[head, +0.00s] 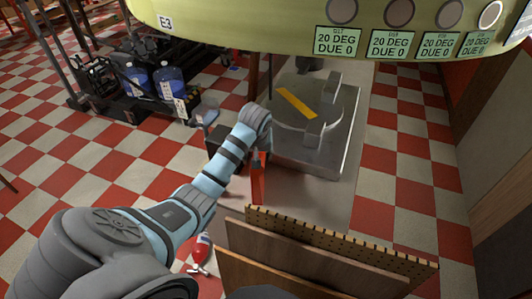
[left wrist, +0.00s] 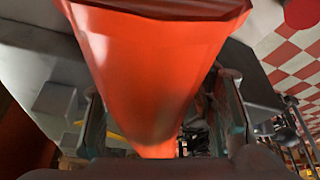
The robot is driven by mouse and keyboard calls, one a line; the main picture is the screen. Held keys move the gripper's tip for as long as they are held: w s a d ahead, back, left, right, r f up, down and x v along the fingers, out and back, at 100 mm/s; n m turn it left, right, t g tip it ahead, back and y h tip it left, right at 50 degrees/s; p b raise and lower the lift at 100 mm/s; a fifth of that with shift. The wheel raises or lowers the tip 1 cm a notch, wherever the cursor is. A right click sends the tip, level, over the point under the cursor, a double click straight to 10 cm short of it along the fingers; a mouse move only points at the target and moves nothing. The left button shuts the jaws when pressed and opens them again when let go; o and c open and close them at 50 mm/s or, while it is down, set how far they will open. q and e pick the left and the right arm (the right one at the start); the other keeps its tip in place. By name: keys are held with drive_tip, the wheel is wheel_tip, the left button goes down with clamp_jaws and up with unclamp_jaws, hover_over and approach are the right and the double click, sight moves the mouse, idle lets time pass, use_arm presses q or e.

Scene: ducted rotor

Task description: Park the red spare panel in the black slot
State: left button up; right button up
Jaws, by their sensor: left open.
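The red spare panel (head: 257,182) shows in the head view as a narrow upright red strip just below my left gripper (head: 258,150). In the left wrist view the panel (left wrist: 145,70) fills the middle, between the two fingers of the left gripper (left wrist: 163,122). The fingers are open on either side of it; whether either touches it I cannot tell. In the head view the fingertips are mostly hidden by the wrist. I cannot make out the black slot in either view. My right gripper is not in view.
A grey metal base (head: 340,150) with a yellow bar (head: 296,103) stands beyond the panel. Wooden boards (head: 290,270) and a perforated board (head: 340,240) stand in front. A yellow-green duct (head: 270,30) hangs overhead. A black cart (head: 125,105) with blue jugs stands back left.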

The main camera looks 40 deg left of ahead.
use_arm(q)
drive_tip(key=shift+w+a+f, duration=0.15)
drive_tip(key=shift+f, duration=0.25)
drive_tip(key=shift+s+r, duration=0.1)
drive_tip(key=shift+s, duration=0.1)
drive_tip(key=shift+c, duration=1.2)
clamp_jaws()
